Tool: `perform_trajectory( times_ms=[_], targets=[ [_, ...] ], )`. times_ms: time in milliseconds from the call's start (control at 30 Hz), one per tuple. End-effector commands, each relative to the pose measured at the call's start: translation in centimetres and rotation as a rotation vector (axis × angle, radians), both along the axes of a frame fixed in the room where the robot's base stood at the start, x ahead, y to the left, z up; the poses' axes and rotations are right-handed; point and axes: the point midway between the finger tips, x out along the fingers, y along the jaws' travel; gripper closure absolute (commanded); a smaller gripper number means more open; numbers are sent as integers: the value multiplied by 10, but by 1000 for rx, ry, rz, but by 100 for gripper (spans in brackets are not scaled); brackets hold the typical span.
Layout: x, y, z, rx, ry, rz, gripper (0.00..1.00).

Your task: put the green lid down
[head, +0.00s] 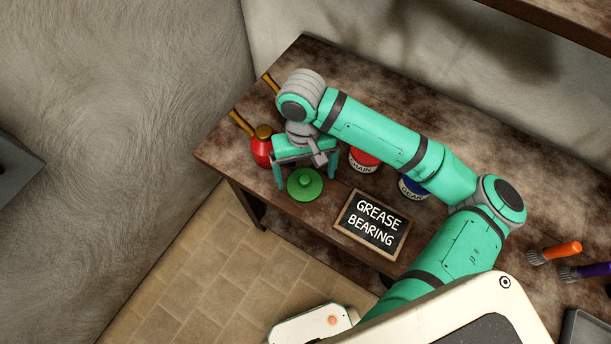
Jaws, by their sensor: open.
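The green lid (306,184) is a round disc with a small knob on top. It lies near the front edge of the wooden bench, toward its left end. My gripper (304,172) is just behind and above the lid, pointing down, with its two fingers spread apart. The fingers stand to either side behind the lid and nothing shows held between them. From this angle I cannot tell whether a fingertip touches the lid.
A red oil can (262,148) stands close left of my gripper. A red-topped CHAIN tin (364,160) and a blue GEAR tin (412,187) stand to the right. A GREASE BEARING sign (372,224) lies at the front edge. Orange (556,252) and purple (585,270) brushes lie far right.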

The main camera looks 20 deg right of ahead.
Motion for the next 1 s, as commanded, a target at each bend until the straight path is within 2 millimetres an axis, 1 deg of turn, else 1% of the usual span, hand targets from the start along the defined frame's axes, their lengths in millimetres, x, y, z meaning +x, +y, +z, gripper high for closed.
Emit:
perform_trajectory(
  times_ms=[100,300,400,500,600,700,1000],
  targets=[
    [4,0,24,-1,-3,1,8],
    [9,0,63,-1,-2,3,8],
    [11,3,79,-4,-2,12,8],
    [12,4,90,-3,-1,13,8],
    [13,3,97,-2,-1,10,8],
    [12,1,100,0,0,6,8],
    [12,-1,100,0,0,0,8]
  ],
)
